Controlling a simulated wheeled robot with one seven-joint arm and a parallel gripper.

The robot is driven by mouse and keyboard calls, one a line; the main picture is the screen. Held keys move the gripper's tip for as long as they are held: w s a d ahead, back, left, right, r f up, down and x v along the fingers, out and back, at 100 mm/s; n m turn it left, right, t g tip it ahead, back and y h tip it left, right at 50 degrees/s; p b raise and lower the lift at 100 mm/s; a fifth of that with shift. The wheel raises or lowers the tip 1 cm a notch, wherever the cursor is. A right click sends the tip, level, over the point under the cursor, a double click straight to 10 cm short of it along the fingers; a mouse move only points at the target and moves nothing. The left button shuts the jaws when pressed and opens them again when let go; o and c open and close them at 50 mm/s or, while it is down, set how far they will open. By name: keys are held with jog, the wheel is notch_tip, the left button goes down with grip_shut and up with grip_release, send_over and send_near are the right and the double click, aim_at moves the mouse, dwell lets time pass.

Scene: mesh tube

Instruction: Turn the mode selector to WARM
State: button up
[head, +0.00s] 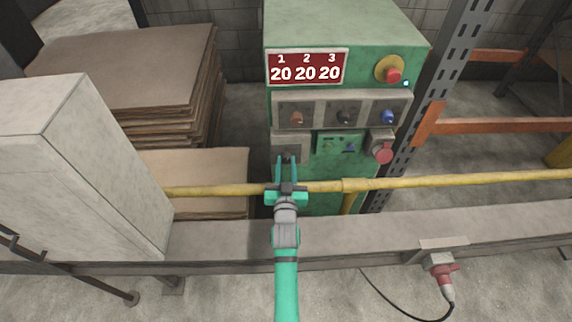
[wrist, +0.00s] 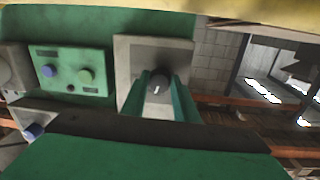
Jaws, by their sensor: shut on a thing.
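The mode selector is a dark round knob (wrist: 159,82) with a short white mark, on a pale square plate (wrist: 125,60) in the wrist view. The mark sits low on the knob face in that view. My gripper (wrist: 160,88) is shut on the knob, one teal finger at each side. In the head view my gripper (head: 287,160) reaches up to the grey selector plate (head: 279,143) at the lower left of the green cabinet (head: 345,25). There my fingers partly hide the knob. I can read no WARM label in either view.
A yellow rail (head: 430,184) runs across in front of the cabinet, close to my wrist. Other knobs, brown (head: 297,117), black (head: 344,117) and blue (head: 388,117), sit just above. A red stop button (head: 393,75) is higher right. A grey box (head: 85,165) stands left.

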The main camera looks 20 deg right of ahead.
jog(key=m, duration=0.5)
jog(key=shift+a, duration=0.15)
jog(key=shift+m, duration=0.3)
dwell(0.3)
jog(key=o, duration=1.1)
jog(key=shift+c, duration=0.2)
jog(key=v, duration=1)
jog(key=shift+s+r, duration=0.15)
jog(key=shift+s, duration=0.25)
